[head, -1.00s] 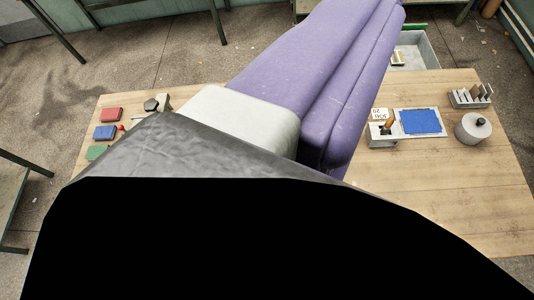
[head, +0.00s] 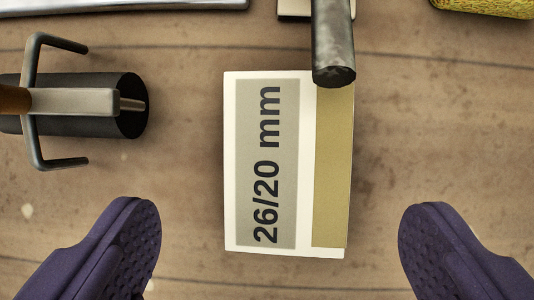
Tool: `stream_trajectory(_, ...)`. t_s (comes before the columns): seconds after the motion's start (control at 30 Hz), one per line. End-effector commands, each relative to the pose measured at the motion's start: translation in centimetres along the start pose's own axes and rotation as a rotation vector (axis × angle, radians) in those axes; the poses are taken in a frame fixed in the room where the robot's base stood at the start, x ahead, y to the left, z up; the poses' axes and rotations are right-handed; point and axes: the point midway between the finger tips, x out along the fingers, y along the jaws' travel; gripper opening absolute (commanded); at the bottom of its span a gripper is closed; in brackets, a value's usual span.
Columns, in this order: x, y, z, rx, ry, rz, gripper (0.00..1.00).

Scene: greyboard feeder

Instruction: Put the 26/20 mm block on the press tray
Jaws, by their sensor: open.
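The 26/20 mm block (head: 330,180) lies on the wooden surface in the middle of the view. It is white-edged, with a grey label reading "26/20 mm" and a tan strip along its right side. My gripper (head: 278,228) is open, with one purple finger on each side of the block's lower part. Both fingers stand apart from it, and nothing is between them but the block. I cannot make out the press tray in this view.
A dark rounded rod (head: 333,50) overlaps the block's upper right corner in the picture. A black cylinder (head: 95,118) with a metal fork-like handle lies to the left. A metallic edge (head: 120,8) and a yellow rough piece (head: 485,8) are at the top.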

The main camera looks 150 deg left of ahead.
Motion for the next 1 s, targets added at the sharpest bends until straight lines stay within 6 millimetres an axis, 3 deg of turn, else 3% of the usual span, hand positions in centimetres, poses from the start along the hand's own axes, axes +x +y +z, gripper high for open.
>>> stream_trajectory(0.3,4.9,0.1,0.1,-0.001,0.000,0.000,0.94)
stream_trajectory(0.57,5.2,0.2,-0.1,-0.001,0.001,0.001,0.94)
stream_trajectory(0.83,5.2,0.2,-0.1,-0.001,0.001,0.001,0.34)
stream_trajectory(0.97,5.2,0.2,-0.1,0.000,0.001,0.001,0.31)
stream_trajectory(1.0,5.2,0.2,-0.1,-0.001,0.001,0.001,0.26)
